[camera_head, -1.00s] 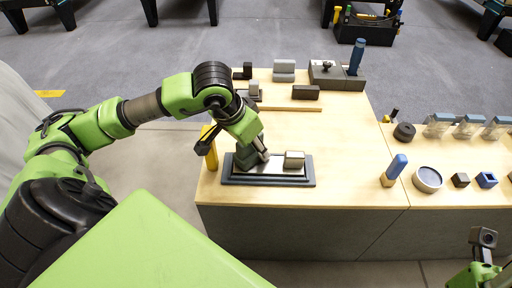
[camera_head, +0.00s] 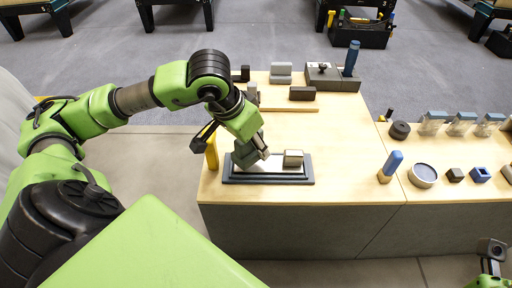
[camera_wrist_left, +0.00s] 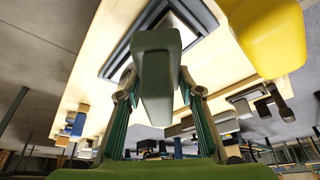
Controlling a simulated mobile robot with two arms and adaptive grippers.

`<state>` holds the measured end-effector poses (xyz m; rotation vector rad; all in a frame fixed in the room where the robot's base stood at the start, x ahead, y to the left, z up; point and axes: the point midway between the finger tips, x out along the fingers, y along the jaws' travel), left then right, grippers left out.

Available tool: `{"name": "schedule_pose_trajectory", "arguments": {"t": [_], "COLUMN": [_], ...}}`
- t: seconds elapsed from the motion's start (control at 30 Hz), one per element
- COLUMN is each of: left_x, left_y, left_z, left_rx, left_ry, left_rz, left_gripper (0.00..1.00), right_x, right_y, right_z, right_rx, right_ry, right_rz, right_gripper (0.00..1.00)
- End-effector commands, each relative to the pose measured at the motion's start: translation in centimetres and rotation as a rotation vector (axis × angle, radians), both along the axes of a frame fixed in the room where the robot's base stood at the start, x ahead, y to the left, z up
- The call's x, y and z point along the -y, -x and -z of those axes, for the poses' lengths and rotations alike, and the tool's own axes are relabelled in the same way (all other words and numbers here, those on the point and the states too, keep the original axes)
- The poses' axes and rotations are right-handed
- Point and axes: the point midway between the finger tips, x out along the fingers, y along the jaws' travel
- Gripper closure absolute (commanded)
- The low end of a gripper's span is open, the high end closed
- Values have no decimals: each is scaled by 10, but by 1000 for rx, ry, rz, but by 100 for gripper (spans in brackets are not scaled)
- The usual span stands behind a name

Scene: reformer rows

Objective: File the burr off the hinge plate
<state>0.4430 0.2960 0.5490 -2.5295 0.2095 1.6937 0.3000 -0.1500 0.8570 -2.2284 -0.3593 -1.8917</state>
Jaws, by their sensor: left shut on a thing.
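The hinge plate (camera_head: 273,167) looks like a flat, silvery piece lying in a dark tray (camera_head: 268,181) at the table's near left. A small grey block (camera_head: 293,157) stands at the plate's right end. My left gripper (camera_head: 254,146) is shut on a grey-green block (camera_wrist_left: 158,75), held over the left part of the plate. I cannot tell whether the held block touches the plate. The burr is not visible; the gripper and block hide part of the plate. My right gripper (camera_head: 491,262) is at the bottom right, partly cut off, and its jaws are unclear.
A yellow upright piece (camera_head: 211,153) stands just left of the tray, close to my left gripper. Grey and dark blocks (camera_head: 302,93) and a blue-handled tool (camera_head: 351,58) are at the back. A blue-handled piece (camera_head: 391,164) stands at right. The table between is clear.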

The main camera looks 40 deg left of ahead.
Motion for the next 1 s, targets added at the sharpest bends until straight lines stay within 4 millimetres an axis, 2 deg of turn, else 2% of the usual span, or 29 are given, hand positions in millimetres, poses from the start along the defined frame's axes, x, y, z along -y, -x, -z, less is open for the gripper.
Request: {"name": "schedule_pose_trajectory", "arguments": {"t": [0.03, 0.2, 0.4, 1.0], "left_x": [-1, -2, -3, -3], "left_y": [0, 3, 6, 7], "left_z": [-9, -24, -40, -43], "left_rx": [3, 2, 3, 2], "left_ry": [-1, -1, -1, -1], "left_rz": [-2, -8, -17, -19], "left_gripper": [86, 86, 86, 86], "right_x": [0, 1, 2, 2], "right_y": [0, 2, 3, 3], "right_z": [-1, 2, -7, -7], "right_rx": [-12, -41, -43, -46], "right_ry": [-1, -4, -5, -5], "right_rz": [0, -2, -2, -3], "right_gripper": [60, 60, 60, 60]}}
